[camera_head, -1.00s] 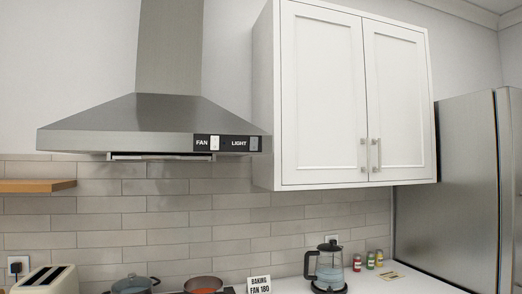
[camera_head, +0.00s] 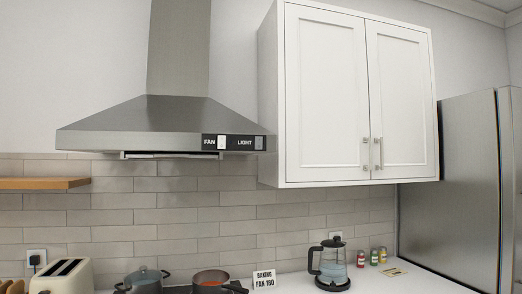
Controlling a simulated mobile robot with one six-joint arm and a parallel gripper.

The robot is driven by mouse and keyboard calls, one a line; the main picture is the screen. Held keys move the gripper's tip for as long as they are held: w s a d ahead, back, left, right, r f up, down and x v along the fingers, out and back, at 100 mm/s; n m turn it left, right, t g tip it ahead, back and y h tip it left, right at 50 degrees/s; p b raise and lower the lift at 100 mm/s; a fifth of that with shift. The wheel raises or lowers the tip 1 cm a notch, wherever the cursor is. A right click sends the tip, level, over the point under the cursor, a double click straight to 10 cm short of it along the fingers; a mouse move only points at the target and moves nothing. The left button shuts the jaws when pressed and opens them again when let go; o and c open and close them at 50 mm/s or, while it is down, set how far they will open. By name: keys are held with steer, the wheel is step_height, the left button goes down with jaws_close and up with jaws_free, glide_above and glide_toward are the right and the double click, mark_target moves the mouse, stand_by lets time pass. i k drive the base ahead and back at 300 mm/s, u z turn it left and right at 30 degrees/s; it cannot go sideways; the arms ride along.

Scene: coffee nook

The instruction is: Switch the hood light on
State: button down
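The steel range hood (camera_head: 165,122) hangs on the wall left of the middle. Its black control panel (camera_head: 233,142) is at the right end of the front edge. A white switch (camera_head: 222,142) stands beside the word FAN. A greyer switch (camera_head: 259,143) stands beside the word LIGHT, at the panel's right end. The switches are too small to tell which way they are set. No glow shows under the hood. My gripper is not in view.
A white wall cabinet (camera_head: 325,95) with two shut doors is close to the hood's right end. Below are a toaster (camera_head: 62,277), two pots, a sign (camera_head: 264,279) reading BAKING FAN 180, a kettle (camera_head: 330,263) and small jars. A wooden shelf (camera_head: 40,183) and a fridge (camera_head: 450,180) flank them.

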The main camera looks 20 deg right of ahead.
mark_target(259, 140)
steer(key=u, duration=1.55)
steer(key=i, duration=0.7)
steer(key=z, duration=0.15)
